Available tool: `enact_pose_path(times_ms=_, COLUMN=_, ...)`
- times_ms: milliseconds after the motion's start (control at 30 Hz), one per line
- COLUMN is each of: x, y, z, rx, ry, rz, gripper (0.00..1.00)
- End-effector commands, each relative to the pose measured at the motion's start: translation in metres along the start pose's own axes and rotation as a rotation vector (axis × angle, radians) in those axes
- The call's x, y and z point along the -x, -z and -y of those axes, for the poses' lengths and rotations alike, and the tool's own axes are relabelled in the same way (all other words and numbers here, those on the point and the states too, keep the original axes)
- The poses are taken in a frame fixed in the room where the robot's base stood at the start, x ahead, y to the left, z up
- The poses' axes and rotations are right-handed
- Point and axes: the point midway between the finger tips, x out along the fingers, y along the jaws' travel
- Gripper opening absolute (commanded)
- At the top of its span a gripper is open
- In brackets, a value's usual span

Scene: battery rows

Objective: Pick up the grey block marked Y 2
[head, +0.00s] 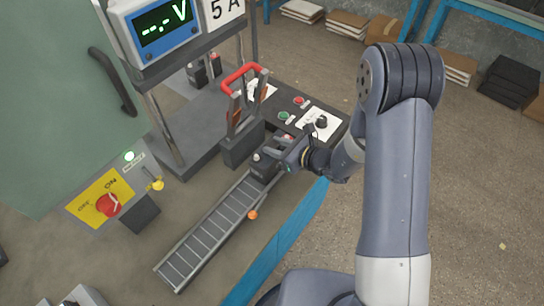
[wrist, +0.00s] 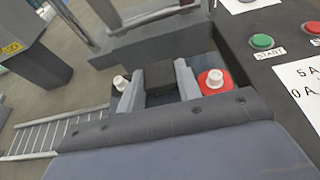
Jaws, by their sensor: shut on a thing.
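My gripper (head: 280,160) is at the upper end of the slatted rack, beside the control panel. It is shut on a dark grey block (head: 262,168). In the wrist view, the fingers of my gripper (wrist: 158,82) stand on either side of the block's dark middle (wrist: 160,73). A white-topped terminal (wrist: 122,82) shows left of the fingers and a red one (wrist: 212,80) right of them. No Y 2 mark is readable on the block. Its lower part is hidden, so I cannot tell whether it touches the rack.
The slatted rack (head: 205,235) runs down to the lower left, with an orange knob (head: 252,214) at its side. A red-handled fork (head: 240,75) stands close behind my gripper. The panel has a green START button (wrist: 262,41). A meter (head: 160,30) stands above.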

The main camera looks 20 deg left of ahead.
Motion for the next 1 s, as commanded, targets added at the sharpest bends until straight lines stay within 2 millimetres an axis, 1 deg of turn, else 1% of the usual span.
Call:
enact_pose_path(times_ms=33, x=0.0000, y=0.0000, z=-0.0002, rx=0.000, ry=-0.001, rz=0.000, gripper=0.16)
enact_pose_path(times_ms=233, x=0.0000, y=-0.0001, z=-0.0003, rx=0.000, ry=-0.001, rz=0.000, gripper=0.00)
enact_pose_path(times_ms=1000, x=0.0000, y=0.0000, z=-0.0005, rx=0.000, ry=-0.001, rz=0.000, gripper=0.00)
